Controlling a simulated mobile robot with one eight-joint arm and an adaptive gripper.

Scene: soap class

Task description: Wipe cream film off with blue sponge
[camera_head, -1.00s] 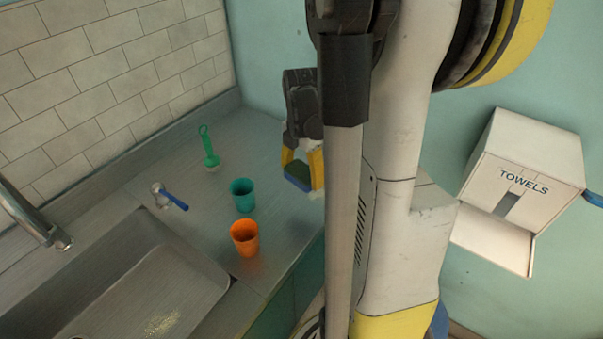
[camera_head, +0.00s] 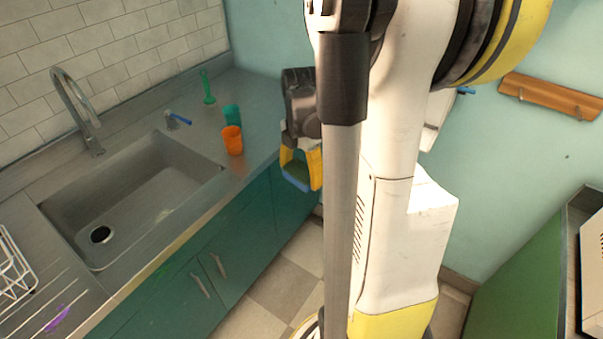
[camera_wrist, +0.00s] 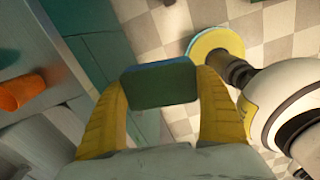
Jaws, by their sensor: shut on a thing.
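My gripper (camera_head: 301,166) has yellow fingers and is shut on the blue sponge (camera_head: 296,183). In the wrist view the sponge (camera_wrist: 160,84) shows its dark green face and blue edge between both fingers. They are in the air in front of the counter, to the right of the cups and over the floor side, touching nothing else. A faint cream speckled film (camera_head: 165,215) lies inside the sink basin (camera_head: 135,205), toward its right front, well to the left of my gripper. My own arm hides part of the middle of the head view.
An orange cup (camera_head: 232,140), a teal cup (camera_head: 231,114) and a green brush (camera_head: 208,90) stand on the counter right of the sink. A faucet (camera_head: 75,100) arches behind it. A purple smear (camera_head: 57,318) and a dish rack (camera_head: 12,268) are at left. Floor (camera_head: 275,290) is open.

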